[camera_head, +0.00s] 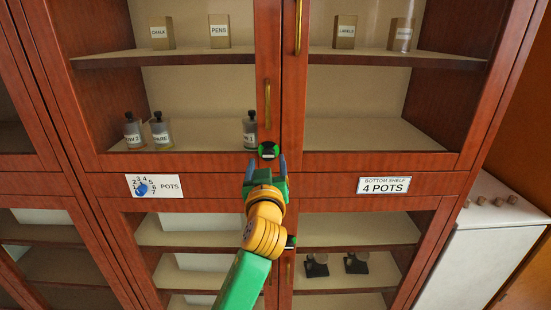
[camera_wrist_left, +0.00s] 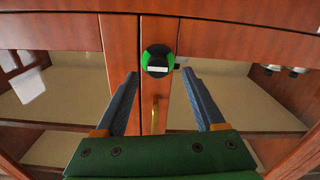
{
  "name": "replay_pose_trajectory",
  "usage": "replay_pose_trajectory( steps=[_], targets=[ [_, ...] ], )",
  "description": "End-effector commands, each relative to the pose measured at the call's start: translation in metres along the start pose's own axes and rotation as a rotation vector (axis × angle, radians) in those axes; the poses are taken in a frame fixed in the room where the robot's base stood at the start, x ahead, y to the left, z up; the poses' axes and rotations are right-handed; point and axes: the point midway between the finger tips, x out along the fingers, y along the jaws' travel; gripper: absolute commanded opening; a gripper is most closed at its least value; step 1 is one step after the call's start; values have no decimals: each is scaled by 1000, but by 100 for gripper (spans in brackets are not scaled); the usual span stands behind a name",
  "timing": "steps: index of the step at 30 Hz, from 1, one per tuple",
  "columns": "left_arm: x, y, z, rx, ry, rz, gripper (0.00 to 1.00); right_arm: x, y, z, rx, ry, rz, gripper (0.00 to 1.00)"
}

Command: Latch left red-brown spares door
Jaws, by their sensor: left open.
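The red-brown cabinet's upper left glass door (camera_head: 190,163) looks shut, flush with its neighbour as far as I can tell. A round black-and-green latch (camera_head: 268,151) sits at the door's lower right corner, below a brass handle (camera_head: 267,103). My left gripper (camera_head: 267,165) is open and empty just in front of and below this latch in the head view. In the left wrist view, a latch (camera_wrist_left: 158,60) with green sides and a pale horizontal bar lies ahead, between and beyond the fingertips of the gripper (camera_wrist_left: 160,75). Contact cannot be seen. My right gripper is not in view.
Bottles (camera_head: 160,130) and labelled boxes (camera_head: 219,30) stand on shelves behind the glass. Another latch (camera_head: 291,242) is lower down, beside my arm. A white cabinet (camera_head: 490,250) stands at right.

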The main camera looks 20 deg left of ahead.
Motion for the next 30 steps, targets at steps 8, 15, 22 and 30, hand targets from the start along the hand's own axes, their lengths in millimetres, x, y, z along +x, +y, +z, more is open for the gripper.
replay_pose_trajectory(
  steps=[8, 15, 22, 30],
  targets=[
    [24, 0, 0, 0, -1, 1, 71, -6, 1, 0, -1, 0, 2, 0],
    [24, 0, 1, 0, -2, 2, 60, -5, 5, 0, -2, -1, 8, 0],
    [24, 0, 1, 1, -2, 1, 0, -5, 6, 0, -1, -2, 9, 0],
    [24, 0, 1, 21, -2, 1, 0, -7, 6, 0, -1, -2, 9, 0]
  ],
)
